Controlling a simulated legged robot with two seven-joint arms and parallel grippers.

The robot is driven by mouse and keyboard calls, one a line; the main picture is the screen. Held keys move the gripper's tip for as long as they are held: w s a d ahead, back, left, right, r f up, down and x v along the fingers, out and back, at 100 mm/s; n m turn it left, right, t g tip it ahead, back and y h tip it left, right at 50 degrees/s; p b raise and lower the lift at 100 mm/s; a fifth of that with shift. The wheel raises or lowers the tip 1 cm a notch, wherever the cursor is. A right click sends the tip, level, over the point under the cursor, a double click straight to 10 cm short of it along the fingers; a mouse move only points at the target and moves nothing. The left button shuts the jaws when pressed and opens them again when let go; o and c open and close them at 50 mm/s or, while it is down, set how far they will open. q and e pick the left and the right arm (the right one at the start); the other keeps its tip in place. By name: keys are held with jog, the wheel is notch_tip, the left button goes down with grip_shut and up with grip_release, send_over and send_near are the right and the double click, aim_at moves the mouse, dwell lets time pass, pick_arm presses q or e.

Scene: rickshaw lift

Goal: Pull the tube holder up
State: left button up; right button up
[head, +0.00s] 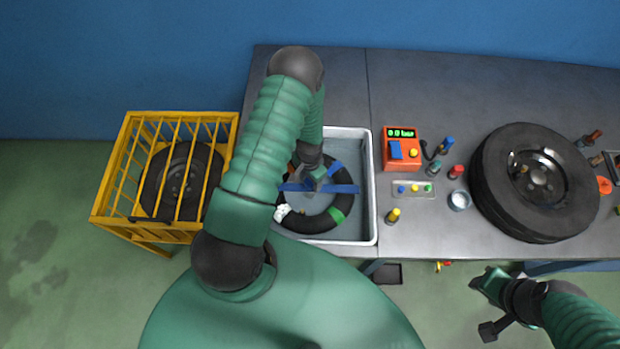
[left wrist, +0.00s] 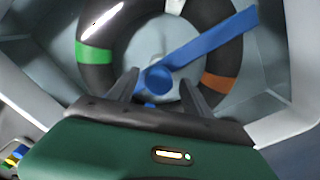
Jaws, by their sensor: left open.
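The blue tube holder (head: 342,189) is a bar lying across a black inner tube (head: 297,222) with coloured bands. Both sit in a grey metal basin (head: 368,225) on the bench. In the left wrist view the holder (left wrist: 215,46) runs diagonally over the tube (left wrist: 103,25), with a round blue knob at its lower end. My left gripper (head: 313,184) is over the middle of the holder. Its open fingers (left wrist: 160,88) stand on either side of the knob; I cannot tell whether they touch it. My right gripper (head: 480,307) is low in front of the bench, its jaw state unclear.
A yellow cage (head: 110,180) with a tyre stands left of the bench. On the bench right of the basin are an orange pressure device (head: 401,148), small bottles, a tray of coloured caps (head: 414,189) and a large wheel (head: 490,190). The bench's back is clear.

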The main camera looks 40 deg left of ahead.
pick_arm(q)
jog(key=shift+d, duration=0.1)
jog(key=shift+c, duration=0.5)
grip_shut()
dwell(0.8)
